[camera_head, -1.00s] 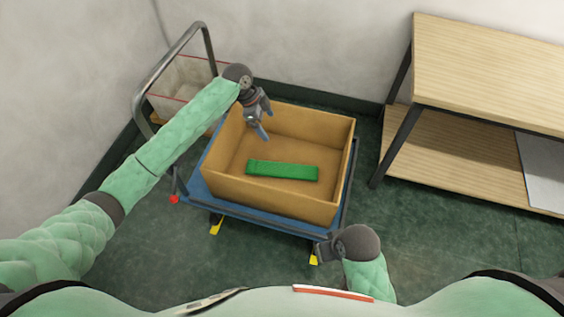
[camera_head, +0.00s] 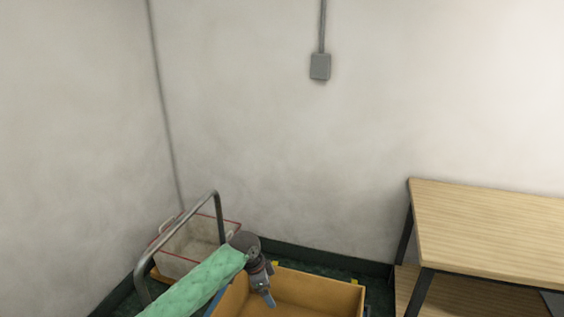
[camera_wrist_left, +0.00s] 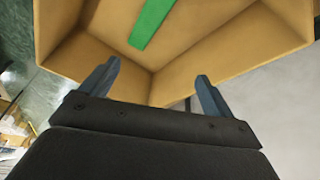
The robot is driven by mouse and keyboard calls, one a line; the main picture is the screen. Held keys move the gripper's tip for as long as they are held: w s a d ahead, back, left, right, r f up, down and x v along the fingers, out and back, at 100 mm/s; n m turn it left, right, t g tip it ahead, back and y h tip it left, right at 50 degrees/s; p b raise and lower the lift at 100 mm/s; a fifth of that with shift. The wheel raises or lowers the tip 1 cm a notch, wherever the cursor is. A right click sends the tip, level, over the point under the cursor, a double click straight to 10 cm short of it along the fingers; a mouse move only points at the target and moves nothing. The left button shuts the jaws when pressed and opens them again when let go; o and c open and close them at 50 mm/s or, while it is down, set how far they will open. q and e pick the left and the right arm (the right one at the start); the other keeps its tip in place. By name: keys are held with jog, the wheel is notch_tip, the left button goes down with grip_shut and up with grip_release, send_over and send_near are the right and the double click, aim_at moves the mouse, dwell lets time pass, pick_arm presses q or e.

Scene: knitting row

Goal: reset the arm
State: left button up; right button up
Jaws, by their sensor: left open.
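My left arm comes in at the bottom of the head view, and its gripper (camera_head: 267,288) hangs over the left part of an open tan box (camera_head: 318,290). In the left wrist view the two blue-grey fingers (camera_wrist_left: 156,82) stand wide apart with nothing between them. A green strip (camera_wrist_left: 150,25) lies on the floor of the box, beyond the fingertips and apart from them. The strip is outside the head view now. My right gripper is not in view.
A metal cart handle (camera_head: 217,205) rises left of the box, close to my left arm. A white bin with red trim (camera_head: 185,250) stands behind it. A wooden table (camera_head: 485,235) stands at right. Pale walls close off the back and left.

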pick_arm(q)
notch_tip(320, 180, up, 12)
jog(key=w+f+n+t, duration=0.1)
jog(key=w+n+t, duration=0.1)
jog(key=n+t, duration=0.2)
jog(key=s+a+r+n+t+y, duration=0.1)
jog(key=s+a+r+n+t, duration=0.25)
jog(key=s, duration=0.35)
jog(key=s+a+f+n+g, duration=0.2)
jog(key=s+f, duration=0.4)
jog(key=s, duration=0.6)
jog(key=s+a+f+n+g, duration=0.1)
jog(key=s+a+f+g, duration=0.1)
jog(key=s+f, duration=0.5)
jog(key=s+a+f+n+g, duration=0.1)
jog(key=s+f, duration=0.6)
jog(key=s, duration=1.1)
jog(key=shift+a+f+n+g+y+p, duration=0.2)
jog(key=shift+a+n+g+y+p, duration=0.2)
jog(key=shift+n, duration=0.45)
jog(key=shift+c, duration=0.2)
